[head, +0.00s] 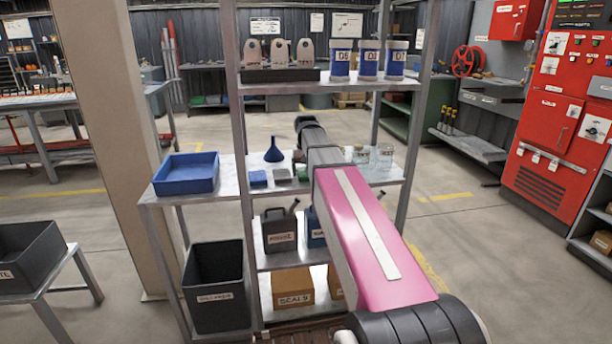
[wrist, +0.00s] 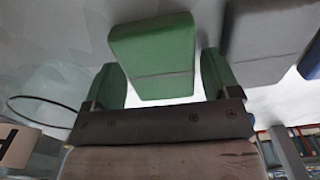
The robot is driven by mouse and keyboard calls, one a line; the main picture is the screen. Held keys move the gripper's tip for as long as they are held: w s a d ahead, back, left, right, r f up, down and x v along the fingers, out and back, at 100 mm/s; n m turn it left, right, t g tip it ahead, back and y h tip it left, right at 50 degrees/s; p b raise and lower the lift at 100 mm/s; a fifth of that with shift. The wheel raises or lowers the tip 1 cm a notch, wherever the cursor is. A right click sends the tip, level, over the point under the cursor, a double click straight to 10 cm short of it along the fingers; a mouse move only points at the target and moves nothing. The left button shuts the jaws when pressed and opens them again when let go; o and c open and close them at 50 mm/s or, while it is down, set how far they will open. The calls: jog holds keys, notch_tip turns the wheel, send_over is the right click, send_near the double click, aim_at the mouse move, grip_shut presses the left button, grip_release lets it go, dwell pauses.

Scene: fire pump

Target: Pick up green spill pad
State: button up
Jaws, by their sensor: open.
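The green spill pad (wrist: 152,55) is a thick green block with a seam across it, in the middle of the wrist view. In the head view, a small part of the green pad (head: 302,173) shows on the shelf beside my arm, which hides the rest. My gripper (wrist: 158,72) is open, with one green-tipped finger on each side of the pad's near end in the picture. I cannot tell whether either finger touches the pad. In the head view my gripper is hidden behind my arm.
A grey pad (head: 281,174) and a blue pad (head: 258,178) lie left of the green one. The grey pad (wrist: 266,40) is close beside my right finger in the wrist view. A blue funnel (head: 274,154), blue tray (head: 187,178), glass jars (head: 384,156) and shelf posts (head: 240,130) stand around.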

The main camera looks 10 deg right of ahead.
jog(key=c, duration=0.7)
jog(key=shift+r, duration=0.15)
jog(key=shift+r, duration=1.7)
jog(key=s, duration=1.8)
jog(key=shift+f, duration=0.1)
jog(key=shift+o, duration=0.4)
